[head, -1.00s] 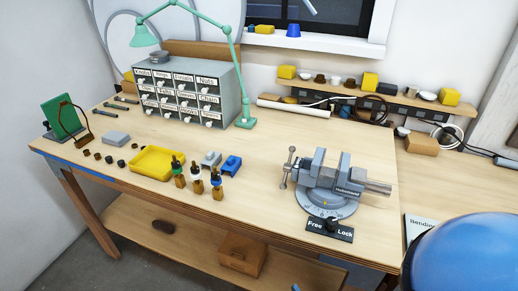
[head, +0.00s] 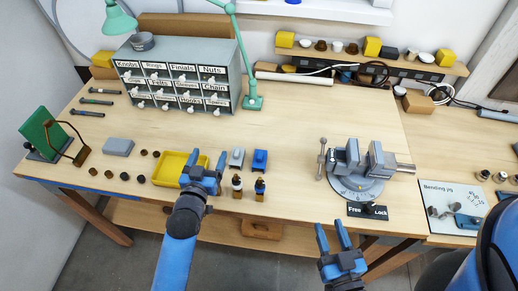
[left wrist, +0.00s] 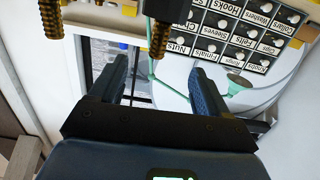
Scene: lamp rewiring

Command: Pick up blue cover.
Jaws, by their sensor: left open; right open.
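A small blue piece that looks like the blue cover (head: 260,160) lies on the workbench, right of a similar grey piece (head: 237,158), in the head view. My left gripper (head: 206,163) is open and empty over the right part of the yellow tray (head: 170,165), left of the blue piece and apart from it. Its spread fingers (left wrist: 160,80) also show in the left wrist view, with nothing between them. My right gripper (head: 331,228) is open and empty at the bench's front edge, below the vise. I cannot make out the blue piece in the left wrist view.
Small dark-topped bottles (head: 237,185) stand just in front of the blue piece. A vise (head: 360,165) stands to the right. A labelled drawer cabinet (head: 180,80) and a green lamp (head: 240,55) stand behind. Bare bench lies between the blue piece and the vise.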

